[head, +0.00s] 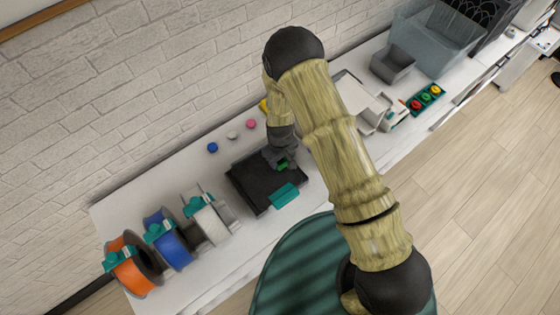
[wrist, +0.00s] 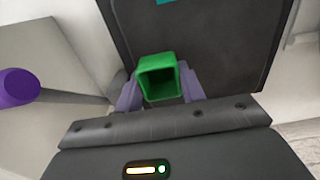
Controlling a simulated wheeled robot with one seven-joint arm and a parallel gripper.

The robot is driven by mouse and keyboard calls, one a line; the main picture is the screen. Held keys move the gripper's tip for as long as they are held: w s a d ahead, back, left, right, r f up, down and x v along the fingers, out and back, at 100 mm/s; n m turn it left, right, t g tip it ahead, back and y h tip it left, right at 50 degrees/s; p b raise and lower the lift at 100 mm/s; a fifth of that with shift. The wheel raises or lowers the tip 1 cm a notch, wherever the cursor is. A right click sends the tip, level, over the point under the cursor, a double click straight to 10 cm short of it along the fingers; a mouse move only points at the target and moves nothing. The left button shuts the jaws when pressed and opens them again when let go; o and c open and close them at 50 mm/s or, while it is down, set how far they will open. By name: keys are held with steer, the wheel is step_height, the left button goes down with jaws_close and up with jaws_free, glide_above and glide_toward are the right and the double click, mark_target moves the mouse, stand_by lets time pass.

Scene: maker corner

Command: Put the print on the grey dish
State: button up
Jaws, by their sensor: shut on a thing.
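The print looks like a small green hollow square piece (wrist: 160,80), open at the end facing the wrist camera. My gripper (wrist: 159,88) is shut on it, with one finger on each side. In the head view my gripper (head: 282,160) is over the black plate (head: 250,185), and only a bit of the green print (head: 283,167) shows below it. I cannot tell whether the print touches the plate. A grey open box (head: 393,63) stands farther right along the bench; I cannot tell whether it is the grey dish.
Orange (head: 131,265), blue (head: 168,240) and white (head: 210,218) spools stand left of the plate. Small coloured pieces (head: 232,135) lie behind it. A teal tray (head: 427,98) with coloured rounds lies right. My arm hides the middle of the bench.

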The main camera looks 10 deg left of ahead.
mark_target(280, 164)
step_height(280, 164, up, 9)
steer(key=b, duration=0.2)
steer(key=shift+f+b, duration=0.2)
steer(key=shift+b, duration=0.15)
stand_by(0.4)
